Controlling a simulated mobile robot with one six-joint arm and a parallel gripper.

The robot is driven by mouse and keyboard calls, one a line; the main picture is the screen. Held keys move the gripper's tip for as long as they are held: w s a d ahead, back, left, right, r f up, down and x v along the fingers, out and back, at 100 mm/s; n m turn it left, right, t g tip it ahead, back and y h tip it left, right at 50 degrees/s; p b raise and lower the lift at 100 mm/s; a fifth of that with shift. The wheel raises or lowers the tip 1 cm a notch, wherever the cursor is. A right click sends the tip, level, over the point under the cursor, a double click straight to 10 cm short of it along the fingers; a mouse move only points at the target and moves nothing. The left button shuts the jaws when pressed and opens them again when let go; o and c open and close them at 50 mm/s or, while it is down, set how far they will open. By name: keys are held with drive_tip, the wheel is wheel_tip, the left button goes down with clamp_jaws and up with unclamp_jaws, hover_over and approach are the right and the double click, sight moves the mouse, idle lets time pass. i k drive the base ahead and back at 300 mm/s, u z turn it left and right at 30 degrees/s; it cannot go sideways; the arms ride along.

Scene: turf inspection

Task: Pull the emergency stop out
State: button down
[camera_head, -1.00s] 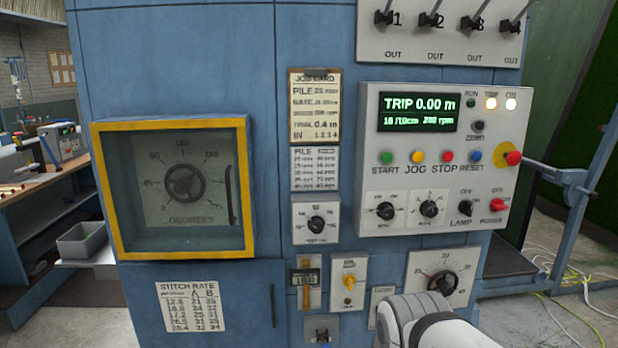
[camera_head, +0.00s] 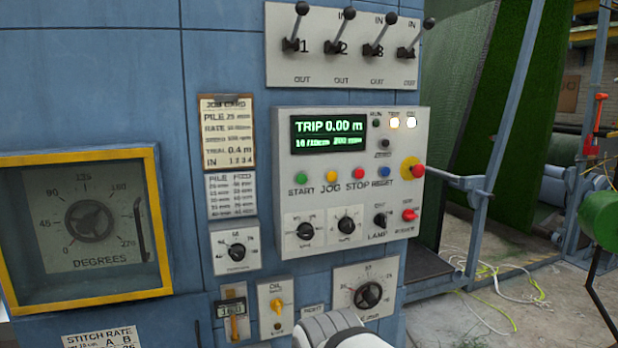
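The emergency stop (camera_head: 418,171) is a red mushroom button on a yellow round backing at the right edge of the grey control panel (camera_head: 290,163). I cannot tell from this angle whether it is pressed in or out. The panel display (camera_head: 328,133) reads "TRIP 0.00 m", and two lamps at its upper right are lit. A white rounded part of my arm (camera_head: 330,328) shows at the bottom edge, below the panel and apart from the button. My gripper is not in view.
A row of black-knobbed levers (camera_head: 350,47) stands above the panel. A yellow-framed window (camera_head: 84,226) with a degrees dial is at left. A blue-grey bar (camera_head: 450,182) stands out right of the emergency stop. Loose cables (camera_head: 490,290) lie on the floor at right.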

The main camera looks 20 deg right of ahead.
sight(418, 171)
drive_tip(key=k, duration=0.65)
drive_tip(key=z, duration=0.6)
drive_tip(key=i, duration=1.5)
drive_tip(key=z, duration=0.15)
